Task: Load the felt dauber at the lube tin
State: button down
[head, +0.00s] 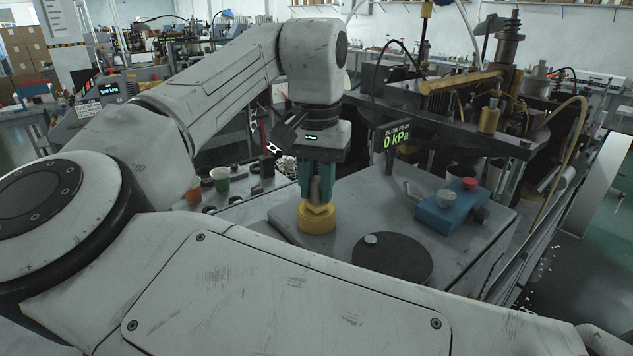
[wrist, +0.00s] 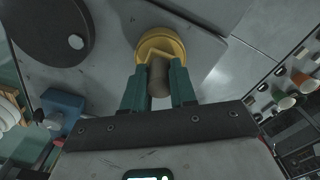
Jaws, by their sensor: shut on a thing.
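My gripper (head: 316,190) points down above the work surface, with its teal fingers shut on the grey-brown dauber (wrist: 158,79). The dauber's body also shows between the fingers in the head view (head: 315,191). The round yellow lube tin (head: 317,220) stands on the grey plate directly under the fingers. In the wrist view the tin (wrist: 147,42) lies just past the fingertips, and the dauber's lower end overlaps it. A tan angular piece shows at the tin's top. I cannot tell whether the felt end touches the lube, as it is hidden.
A dark round disc (head: 391,259) with a small metal knob lies right of the tin. A blue box (head: 450,210) with a red button stands farther right. A display (head: 396,137) reads 0 kPa. Green (head: 220,178) and orange (head: 194,190) cups stand left of the plate.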

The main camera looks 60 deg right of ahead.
aim_at(317, 179)
jog(key=shift+r+p, duration=1.85)
jog(key=shift+r, duration=0.25)
jog(key=shift+r+p, duration=0.35)
jog(key=shift+r, duration=0.8)
